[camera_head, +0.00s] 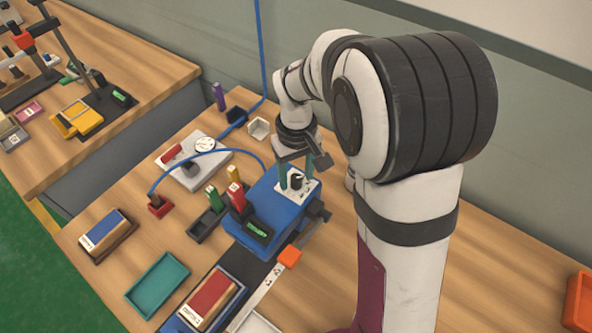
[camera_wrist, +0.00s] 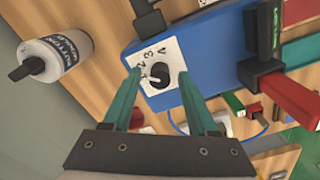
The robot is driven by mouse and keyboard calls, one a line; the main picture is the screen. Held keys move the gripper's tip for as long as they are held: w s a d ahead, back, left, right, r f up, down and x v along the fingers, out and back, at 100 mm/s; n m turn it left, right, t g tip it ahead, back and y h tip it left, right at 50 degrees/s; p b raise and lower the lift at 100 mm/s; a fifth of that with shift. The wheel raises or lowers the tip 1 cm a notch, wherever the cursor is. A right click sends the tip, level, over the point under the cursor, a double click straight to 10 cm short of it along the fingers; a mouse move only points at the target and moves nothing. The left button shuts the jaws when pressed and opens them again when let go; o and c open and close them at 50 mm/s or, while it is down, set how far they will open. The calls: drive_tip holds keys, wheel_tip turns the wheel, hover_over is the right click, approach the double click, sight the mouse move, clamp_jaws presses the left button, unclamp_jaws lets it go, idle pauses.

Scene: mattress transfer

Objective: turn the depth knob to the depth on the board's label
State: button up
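The depth knob (camera_wrist: 159,75) is black and round with a pale pointer mark. It sits on a white dial plate (camera_wrist: 172,56) with numbers; a 3 and a 4 are legible. The plate is on the blue machine (camera_head: 268,212), and the knob also shows in the head view (camera_head: 296,182). My gripper (camera_wrist: 159,76) is open, its two green fingers on either side of the knob; I cannot tell whether they touch it. A red-topped board (camera_head: 209,297) and a blue-topped board (camera_head: 104,230) bear white labels too small to read.
A teal tray (camera_head: 157,284) lies in front. A grey base with a round gauge (camera_head: 204,144) stands behind left. Red, green and yellow handled tools (camera_head: 236,196) stand beside the machine. A white bottle (camera_wrist: 62,54) shows in the wrist view. Blue cable crosses the table.

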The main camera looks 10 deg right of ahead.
clamp_jaws()
drive_tip(key=m, duration=0.4)
drive_tip(key=shift+m, duration=1.8)
drive_tip(key=shift+o, duration=0.8)
unclamp_jaws()
